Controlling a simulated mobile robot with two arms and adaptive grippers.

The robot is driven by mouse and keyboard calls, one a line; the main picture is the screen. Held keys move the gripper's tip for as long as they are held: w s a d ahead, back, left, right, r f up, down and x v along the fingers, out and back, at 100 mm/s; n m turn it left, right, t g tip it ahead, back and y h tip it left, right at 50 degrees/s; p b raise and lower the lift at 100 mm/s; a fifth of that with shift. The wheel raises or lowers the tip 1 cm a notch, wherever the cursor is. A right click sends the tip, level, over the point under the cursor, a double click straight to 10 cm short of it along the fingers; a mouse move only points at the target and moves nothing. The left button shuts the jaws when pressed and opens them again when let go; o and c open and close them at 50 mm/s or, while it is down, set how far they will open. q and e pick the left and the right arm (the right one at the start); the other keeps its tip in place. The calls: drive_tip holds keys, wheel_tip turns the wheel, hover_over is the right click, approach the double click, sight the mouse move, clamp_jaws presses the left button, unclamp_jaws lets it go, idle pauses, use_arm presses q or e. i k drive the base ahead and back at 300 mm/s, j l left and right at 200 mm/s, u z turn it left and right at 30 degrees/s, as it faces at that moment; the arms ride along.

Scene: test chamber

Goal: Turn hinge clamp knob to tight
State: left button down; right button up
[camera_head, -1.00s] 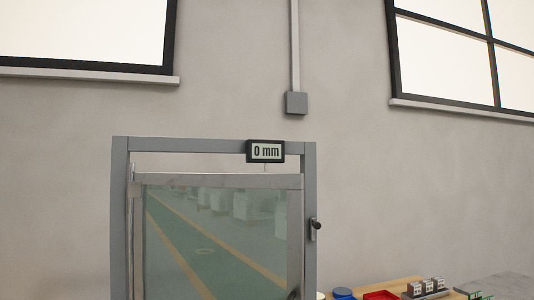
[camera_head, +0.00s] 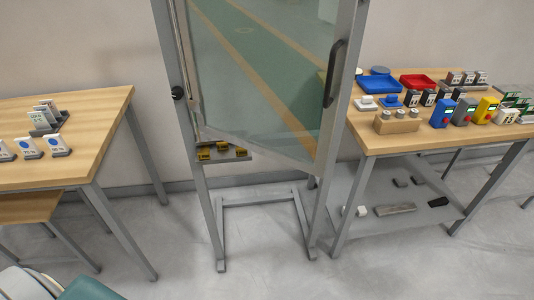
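A grey metal frame (camera_head: 344,100) holds a glass panel (camera_head: 262,70) and stands on the floor between two tables. A small black knob (camera_head: 178,93) sticks out at the panel's left side, beside the left post. It looks like the hinge clamp knob, but it is too small to read its turn position. A dark upright handle (camera_head: 333,72) sits near the panel's right edge. The panel's lower edge runs slanted within the frame. Neither gripper is in view.
A wooden table (camera_head: 90,105) with cards stands left. A wooden table (camera_head: 362,138) at right carries blue and red trays and several small devices, with a lower shelf (camera_head: 345,190). Yellow-black blocks (camera_head: 222,152) sit on a ledge at the frame. Floor (camera_head: 262,275) in front is clear.

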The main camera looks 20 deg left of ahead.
sight(178, 92)
drive_tip(key=u, duration=1.35)
